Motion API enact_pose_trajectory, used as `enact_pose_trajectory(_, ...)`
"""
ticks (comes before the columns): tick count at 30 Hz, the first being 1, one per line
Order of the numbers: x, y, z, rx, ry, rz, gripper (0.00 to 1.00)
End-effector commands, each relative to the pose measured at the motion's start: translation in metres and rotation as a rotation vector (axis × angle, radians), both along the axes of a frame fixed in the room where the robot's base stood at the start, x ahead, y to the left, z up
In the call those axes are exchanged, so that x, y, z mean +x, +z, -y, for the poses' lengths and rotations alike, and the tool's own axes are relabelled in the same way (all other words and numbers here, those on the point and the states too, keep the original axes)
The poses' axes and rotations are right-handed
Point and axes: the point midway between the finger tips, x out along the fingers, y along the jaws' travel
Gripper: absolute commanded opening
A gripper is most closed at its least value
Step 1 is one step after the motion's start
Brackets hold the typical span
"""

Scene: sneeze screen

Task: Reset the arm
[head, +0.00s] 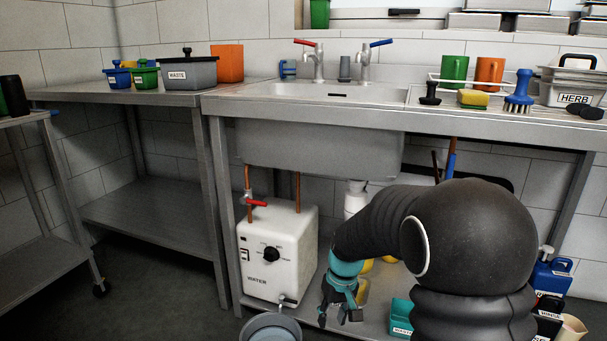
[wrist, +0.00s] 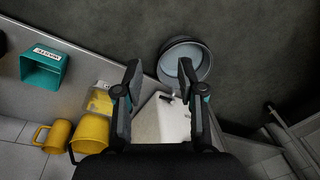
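My gripper (head: 338,314) hangs low at the end of my dark arm in the head view, in front of the lower shelf under the sink and right of the white water heater (head: 277,240). In the wrist view my gripper (wrist: 158,82) has its two fingers well apart with nothing held between them. The water heater (wrist: 160,122) shows below and between the fingers. A round grey bucket (wrist: 184,62) stands on the floor beyond the fingertips. My arm hides part of the shelf and of the space under the sink.
A teal bin (head: 401,317) and yellow containers sit on the lower shelf near my gripper. The bucket (head: 270,328) is at the front. Open floor lies to the left.

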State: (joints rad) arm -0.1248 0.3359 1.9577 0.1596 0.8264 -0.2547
Motion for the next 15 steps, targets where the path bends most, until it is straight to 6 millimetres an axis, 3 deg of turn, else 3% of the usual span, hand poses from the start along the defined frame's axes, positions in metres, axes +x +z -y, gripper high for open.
enact_pose_trajectory(1,-0.014,0.02,0.006,-0.006,-0.025,0.007,0.39)
enact_pose_trajectory(3,-0.033,0.039,0.014,-0.016,-0.061,0.014,0.39)
enact_pose_trajectory(15,-0.14,0.127,0.052,-0.057,-0.21,0.094,0.39)
